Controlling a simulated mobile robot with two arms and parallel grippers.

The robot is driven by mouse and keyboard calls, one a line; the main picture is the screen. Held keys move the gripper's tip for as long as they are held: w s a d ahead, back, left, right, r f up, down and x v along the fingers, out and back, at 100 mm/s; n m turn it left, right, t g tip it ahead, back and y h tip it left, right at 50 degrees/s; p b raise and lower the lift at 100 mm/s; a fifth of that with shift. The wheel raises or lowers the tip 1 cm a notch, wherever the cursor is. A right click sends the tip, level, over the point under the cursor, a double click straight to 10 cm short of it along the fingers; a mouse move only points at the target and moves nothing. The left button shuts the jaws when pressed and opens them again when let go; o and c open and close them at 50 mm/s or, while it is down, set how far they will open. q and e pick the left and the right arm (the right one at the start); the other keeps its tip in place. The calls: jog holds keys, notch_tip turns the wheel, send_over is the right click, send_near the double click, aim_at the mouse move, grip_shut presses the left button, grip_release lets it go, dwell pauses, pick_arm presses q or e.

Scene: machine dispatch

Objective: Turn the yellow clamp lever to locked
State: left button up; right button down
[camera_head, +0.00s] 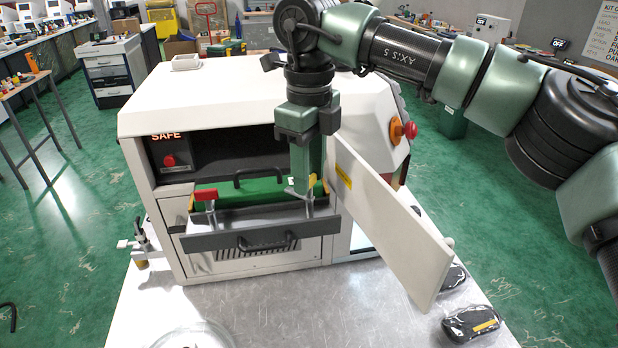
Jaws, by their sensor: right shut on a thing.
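The white machine (220,105) stands on a metal-topped bench, and a tray drawer with a grey front (225,243) is pulled out of its opening. On the right side of the drawer, a small part of the yellow clamp lever (313,181) shows beside my fingers. My right gripper (307,188) points down and is shut on the lever, hiding most of it. The lever's exact angle cannot be told. A red clamp lever (206,194) lies on the drawer's left side. My left gripper is not in view.
An open white door panel (390,230) juts forward right of my right gripper. A red knob (410,130) is on the machine's right side. A display reads SAFE (167,136). Black packages (470,323) lie at the bench's front right. The bench front middle is clear.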

jog(key=m+b, duration=0.1)
jog(key=m, duration=0.3)
jog(key=shift+f+m+b, duration=0.15)
jog(key=shift+m+b, duration=0.15)
jog(key=shift+b, duration=0.05)
jog(key=m+b, duration=0.1)
jog(key=m, duration=0.3)
jog(key=shift+m, duration=0.3)
jog(key=shift+b, duration=0.3)
jog(key=c, duration=1)
grip_release()
jog(key=shift+o, duration=0.2)
jog(key=shift+r, duration=0.2)
notch_tip(320, 180, up, 8)
jog(key=shift+f, duration=0.2)
